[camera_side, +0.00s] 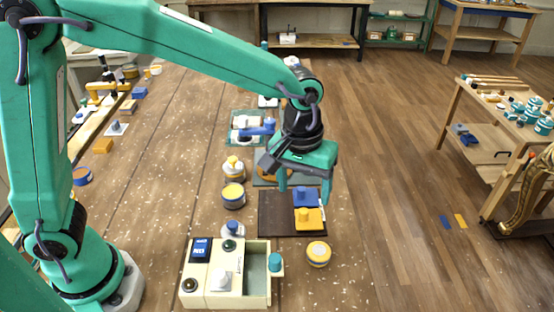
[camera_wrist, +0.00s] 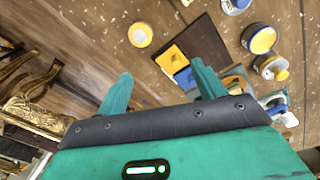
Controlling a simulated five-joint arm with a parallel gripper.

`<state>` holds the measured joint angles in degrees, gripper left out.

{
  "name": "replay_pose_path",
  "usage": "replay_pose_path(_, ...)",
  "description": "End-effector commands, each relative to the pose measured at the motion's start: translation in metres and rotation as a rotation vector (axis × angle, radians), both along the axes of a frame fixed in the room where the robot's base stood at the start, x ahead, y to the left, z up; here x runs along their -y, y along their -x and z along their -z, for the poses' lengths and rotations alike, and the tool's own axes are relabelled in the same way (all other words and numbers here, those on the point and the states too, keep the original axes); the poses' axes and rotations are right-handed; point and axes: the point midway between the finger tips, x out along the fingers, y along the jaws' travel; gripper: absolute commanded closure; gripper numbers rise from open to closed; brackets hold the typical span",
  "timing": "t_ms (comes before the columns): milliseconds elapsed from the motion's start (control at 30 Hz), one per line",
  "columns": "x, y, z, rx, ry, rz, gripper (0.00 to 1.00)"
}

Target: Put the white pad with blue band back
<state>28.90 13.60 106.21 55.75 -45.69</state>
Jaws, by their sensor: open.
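My gripper (camera_side: 305,184) is open and empty, pointing down above the dark brown mat (camera_side: 277,222). Its fingertips (camera_wrist: 161,74) also show in the wrist view, spread apart. A blue block (camera_side: 306,196) and a yellow block (camera_side: 309,217) lie side by side on the mat below it, each with a raised knob. A small white round piece with blue on it (camera_side: 232,231) stands left of the mat; it also shows at the top of the wrist view (camera_wrist: 236,4). It may be the white pad with blue band, but I cannot tell for sure.
A cream box (camera_side: 225,301) with an open compartment stands in front. Round yellow-topped pieces stand beside the mat, one to its left (camera_side: 233,195) and one near the table edge (camera_side: 318,254). A clear tray (camera_side: 236,140) lies behind. The table's left middle is mostly free.

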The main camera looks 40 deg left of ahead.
Motion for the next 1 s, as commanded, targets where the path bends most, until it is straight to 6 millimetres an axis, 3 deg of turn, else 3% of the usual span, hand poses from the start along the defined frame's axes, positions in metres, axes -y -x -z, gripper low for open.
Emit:
replay_pose_path(200,-0.052,0.016,-0.037,0.079,0.02,0.046,0.31)
replay_pose_path(500,-0.114,0.051,-0.07,0.188,0.017,0.116,0.31)
replay_pose_path(1000,-0.19,0.127,-0.086,0.368,-0.064,0.228,0.31)
